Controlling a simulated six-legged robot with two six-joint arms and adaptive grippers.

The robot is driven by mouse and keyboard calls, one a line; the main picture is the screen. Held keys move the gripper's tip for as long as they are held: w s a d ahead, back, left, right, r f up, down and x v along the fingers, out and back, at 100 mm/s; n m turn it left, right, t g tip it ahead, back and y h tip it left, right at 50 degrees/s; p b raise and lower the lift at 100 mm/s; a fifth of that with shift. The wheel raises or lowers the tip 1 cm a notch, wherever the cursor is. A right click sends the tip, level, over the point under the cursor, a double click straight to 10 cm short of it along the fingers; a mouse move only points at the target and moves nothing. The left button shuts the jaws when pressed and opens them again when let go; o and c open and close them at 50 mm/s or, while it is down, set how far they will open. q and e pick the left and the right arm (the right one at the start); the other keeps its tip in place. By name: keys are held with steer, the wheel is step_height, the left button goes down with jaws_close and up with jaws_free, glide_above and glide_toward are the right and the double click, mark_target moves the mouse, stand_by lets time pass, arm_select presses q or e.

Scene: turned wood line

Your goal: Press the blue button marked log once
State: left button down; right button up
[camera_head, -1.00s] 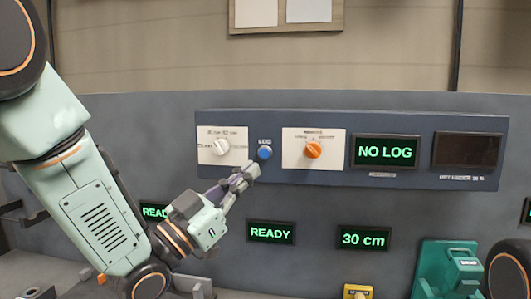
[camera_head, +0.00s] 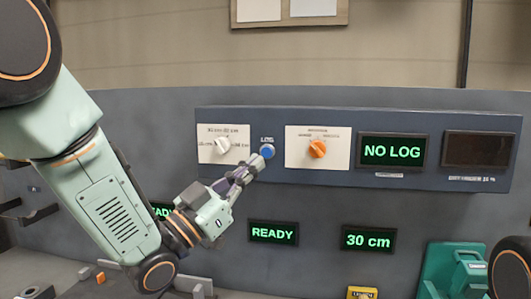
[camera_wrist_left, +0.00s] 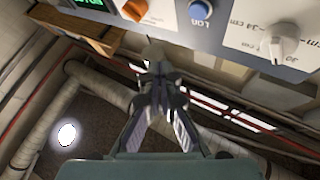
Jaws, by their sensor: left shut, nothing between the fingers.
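The blue button (camera_head: 267,151) marked LOG sits on the dark control panel (camera_head: 400,182), between a white-knob dial and an orange-knob dial. My left gripper (camera_head: 256,162) is shut and empty, its fingertips just below and slightly left of the button. Whether they touch the button or panel I cannot tell. In the left wrist view the blue button (camera_wrist_left: 200,10) is at the top, and my left gripper (camera_wrist_left: 154,52) points up toward the panel, left of the button. The screen (camera_head: 391,151) on the panel reads NO LOG. My right gripper is not in view.
The white knob (camera_head: 223,144) is left of the button and the orange knob (camera_head: 317,148) is to its right. Below, screens read READY (camera_head: 273,232) and 30 cm (camera_head: 368,239). A dark blank display (camera_head: 478,149) is at the panel's right. A green machine (camera_head: 452,272) stands lower right.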

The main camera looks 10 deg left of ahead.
mark_target(267, 152)
arm_select(q)
steer(key=w, duration=0.6)
steer(key=shift+w, duration=0.35)
steer(key=shift+d, duration=0.25)
steer(key=shift+w+a, duration=0.1)
steer(key=shift+a, duration=0.15)
steer(key=shift+d, duration=0.2)
steer(key=shift+a, duration=0.15)
stand_by(0.4)
